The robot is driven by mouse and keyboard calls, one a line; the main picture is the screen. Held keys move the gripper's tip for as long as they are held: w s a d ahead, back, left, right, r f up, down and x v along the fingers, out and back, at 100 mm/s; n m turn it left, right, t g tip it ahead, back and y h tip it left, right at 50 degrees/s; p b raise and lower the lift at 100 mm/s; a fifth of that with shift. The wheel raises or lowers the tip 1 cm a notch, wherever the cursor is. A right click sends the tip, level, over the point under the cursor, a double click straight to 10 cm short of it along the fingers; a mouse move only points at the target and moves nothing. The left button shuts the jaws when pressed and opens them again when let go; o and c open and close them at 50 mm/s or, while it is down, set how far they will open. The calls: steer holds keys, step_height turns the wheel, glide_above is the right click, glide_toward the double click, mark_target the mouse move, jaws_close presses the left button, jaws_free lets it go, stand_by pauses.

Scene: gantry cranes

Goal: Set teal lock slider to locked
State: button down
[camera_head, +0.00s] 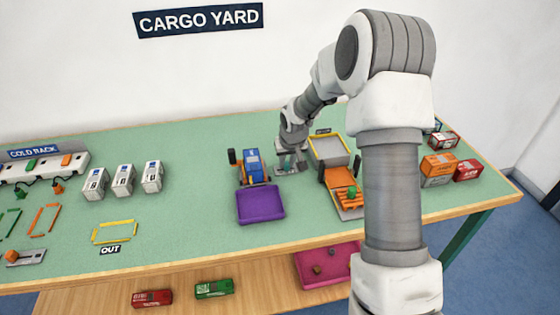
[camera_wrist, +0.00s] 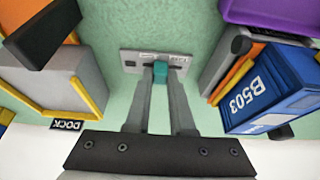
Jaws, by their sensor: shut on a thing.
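The teal lock slider (camera_wrist: 161,69) sits on a small grey lock plate (camera_wrist: 132,58) in the wrist view. The plate has a dark slot and two small labels that are too small to read. My gripper (camera_wrist: 160,76) is shut on the teal slider, one fingertip on each side of it. The slider stands near the middle of the plate. In the head view, my gripper (camera_head: 291,164) is low over the green table between the blue vehicle and the grey dock tray; the slider is too small to make out there.
The blue B503 vehicle (camera_wrist: 270,90) stands close on the right in the wrist view, by a purple tray (camera_head: 260,205). The grey dock tray (camera_wrist: 75,95) with yellow edges is close on the left. An orange vehicle (camera_head: 340,182) stands right of my gripper. White boxes (camera_head: 123,180) stand left.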

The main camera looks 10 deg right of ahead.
steer(key=shift+d, duration=1.15)
steer(key=c, duration=0.8)
jaws_free()
steer(key=shift+o, duration=0.2)
steer(key=p+v, duration=0.3)
steer(key=v, duration=1.4)
steer(key=shift+s+r+p, duration=0.15)
steer(key=shift+p, duration=0.2)
